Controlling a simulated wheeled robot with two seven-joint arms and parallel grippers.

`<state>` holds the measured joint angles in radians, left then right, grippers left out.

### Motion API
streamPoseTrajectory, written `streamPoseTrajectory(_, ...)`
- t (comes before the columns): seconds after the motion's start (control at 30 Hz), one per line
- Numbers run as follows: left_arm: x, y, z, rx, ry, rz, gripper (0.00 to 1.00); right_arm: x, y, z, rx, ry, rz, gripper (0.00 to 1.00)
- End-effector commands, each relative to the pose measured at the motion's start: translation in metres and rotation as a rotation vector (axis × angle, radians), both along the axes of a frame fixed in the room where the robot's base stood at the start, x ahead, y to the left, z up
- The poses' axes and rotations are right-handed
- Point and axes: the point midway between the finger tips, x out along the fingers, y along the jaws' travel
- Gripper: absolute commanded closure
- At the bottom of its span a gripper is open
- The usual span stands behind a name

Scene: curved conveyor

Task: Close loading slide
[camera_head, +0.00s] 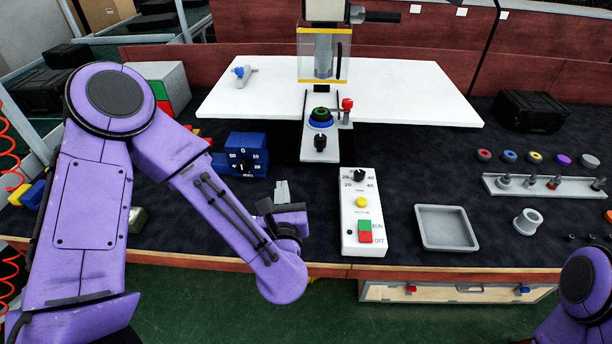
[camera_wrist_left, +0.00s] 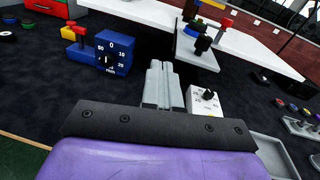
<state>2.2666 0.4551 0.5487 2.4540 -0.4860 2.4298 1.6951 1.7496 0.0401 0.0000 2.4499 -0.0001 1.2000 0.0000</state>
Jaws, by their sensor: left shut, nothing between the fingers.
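The loading slide appears to be the grey plate (camera_head: 312,155) that sticks out toward me from under the machine, in front of the white table. It carries a blue, black and green ringed piece (camera_head: 321,117), a black knob (camera_head: 320,142) near its front end and a red-topped lever (camera_head: 347,105). In the left wrist view the slide (camera_wrist_left: 207,59) lies beyond the fingertips, with its black knob (camera_wrist_left: 202,45). My left gripper (camera_head: 282,190) is shut and empty, in front of the slide and apart from it. My right gripper is outside the view.
A blue dial box (camera_head: 247,154) stands left of the slide. A white control box (camera_head: 362,212) with green and red buttons stands right of my left gripper. A grey tray (camera_head: 446,247) and a rack (camera_head: 540,189) with pegs lie further right. The machine head (camera_head: 323,50) rises behind.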

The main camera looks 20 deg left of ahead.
Motion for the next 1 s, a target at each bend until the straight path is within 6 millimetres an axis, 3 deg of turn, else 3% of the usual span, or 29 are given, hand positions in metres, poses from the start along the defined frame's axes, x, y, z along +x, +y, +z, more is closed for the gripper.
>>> streamPoseTrajectory(0.03, 0.004, 0.016, 0.026, -0.037, 0.027, 0.025, 1.00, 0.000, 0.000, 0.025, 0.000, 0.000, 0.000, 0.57)
streamPoseTrajectory(0.1, 0.010, 0.026, 0.037, -0.061, 0.088, -0.006, 1.00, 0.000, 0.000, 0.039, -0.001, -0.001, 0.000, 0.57)
streamPoseTrajectory(0.2, 0.018, 0.023, 0.039, -0.073, 0.176, -0.119, 1.00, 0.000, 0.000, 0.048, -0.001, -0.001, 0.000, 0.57)
streamPoseTrajectory(0.43, 0.022, -0.017, 0.022, 0.003, 0.277, -0.378, 1.00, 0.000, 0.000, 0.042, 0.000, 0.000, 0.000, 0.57)
streamPoseTrajectory(0.57, 0.029, -0.020, 0.014, 0.015, 0.279, -0.398, 1.00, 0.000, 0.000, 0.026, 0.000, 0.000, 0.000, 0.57)
streamPoseTrajectory(0.7, 0.046, -0.018, 0.004, 0.013, 0.274, -0.397, 1.00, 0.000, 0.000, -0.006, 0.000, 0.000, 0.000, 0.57)
streamPoseTrajectory(0.77, 0.058, -0.018, 0.013, 0.016, 0.282, -0.396, 1.00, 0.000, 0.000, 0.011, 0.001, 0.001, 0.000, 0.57)
streamPoseTrajectory(1.0, 0.108, -0.014, -0.002, 0.017, 0.283, -0.398, 1.00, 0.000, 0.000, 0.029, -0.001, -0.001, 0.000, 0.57)
